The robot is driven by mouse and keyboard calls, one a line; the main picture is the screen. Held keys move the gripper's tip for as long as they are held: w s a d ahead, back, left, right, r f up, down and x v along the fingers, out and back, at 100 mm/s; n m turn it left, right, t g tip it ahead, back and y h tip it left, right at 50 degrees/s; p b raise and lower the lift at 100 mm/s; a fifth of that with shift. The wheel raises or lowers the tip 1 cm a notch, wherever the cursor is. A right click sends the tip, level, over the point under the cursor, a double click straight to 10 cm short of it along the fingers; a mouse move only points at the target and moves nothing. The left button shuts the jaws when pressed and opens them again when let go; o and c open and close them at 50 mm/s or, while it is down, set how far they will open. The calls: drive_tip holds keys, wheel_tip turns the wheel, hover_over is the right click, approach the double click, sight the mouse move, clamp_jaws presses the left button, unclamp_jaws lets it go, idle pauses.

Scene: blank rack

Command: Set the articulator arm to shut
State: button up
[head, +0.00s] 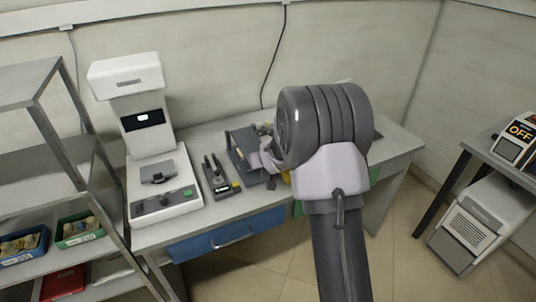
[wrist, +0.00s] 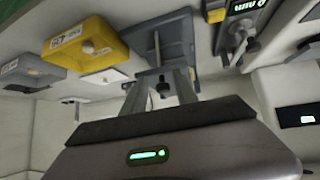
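The articulator (head: 243,150) appears to be the dark grey hinged piece on the bench, partly hidden by my arm in the head view. In the wrist view, which looks upside down, its dark grey plate (wrist: 176,40) lies beyond my fingers, with a thin rod and a small dark knob (wrist: 162,88) in line with the gap. My gripper (wrist: 160,92) has its two grey fingers apart, one on each side of that knob. I cannot tell whether either finger touches it. In the head view my fingertips are mostly hidden behind my wrist.
A small dark device with a lit display (head: 218,178) stands left of the articulator, beside a white machine (head: 160,180). A yellow tray (wrist: 108,42) with a pale round piece is near my gripper. A metal shelf (head: 48,150) stands left; a side table (head: 500,160) stands right.

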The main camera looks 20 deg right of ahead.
drive_tip(key=p+v, duration=0.4)
drive_tip(key=v, duration=1.2)
drive_tip(key=shift+d+r, duration=0.15)
drive_tip(key=shift+r, duration=0.2)
drive_tip(key=s+a+r+m+g+y, duration=0.1)
drive_tip(key=s+a+r, duration=0.2)
drive_tip(key=s+a, duration=0.3)
drive_tip(key=s+a+r+m+g+y, duration=0.1)
drive_tip(key=s+a+r, duration=0.2)
drive_tip(key=s, duration=0.9)
drive_tip(key=s+a+r+g+y, duration=0.1)
drive_tip(key=s+a+r, duration=0.3)
drive_tip(key=s+a, duration=0.4)
drive_tip(key=shift+s+a+m+g+y, duration=0.35)
drive_tip(key=shift+s+y, duration=0.25)
drive_tip(key=shift+s, duration=0.55)
